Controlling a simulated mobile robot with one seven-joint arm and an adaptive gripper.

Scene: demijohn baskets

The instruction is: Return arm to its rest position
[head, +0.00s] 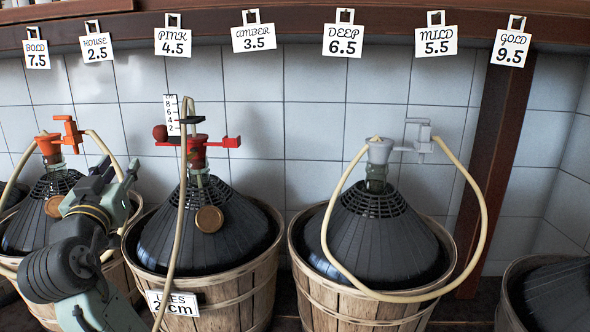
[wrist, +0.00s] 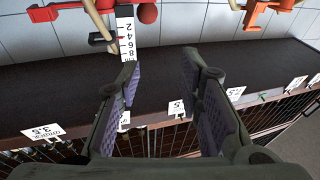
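My arm (head: 75,255) rises from the lower left in the head view, in front of the left demijohn (head: 30,225) and its basket. My gripper (head: 117,168) is at its upper end, pointing up, between the orange-topped and red-topped demijohns. In the wrist view the two fingers of my gripper (wrist: 160,70) stand apart with nothing between them. The arm hides part of the left demijohn and basket.
A red-topped demijohn (head: 215,240) with hose and white scale (head: 172,115) stands just right of my gripper. A grey-topped demijohn (head: 375,235) with looped hose is further right. Price tags (head: 253,38) hang from the wooden shelf (head: 300,22) above.

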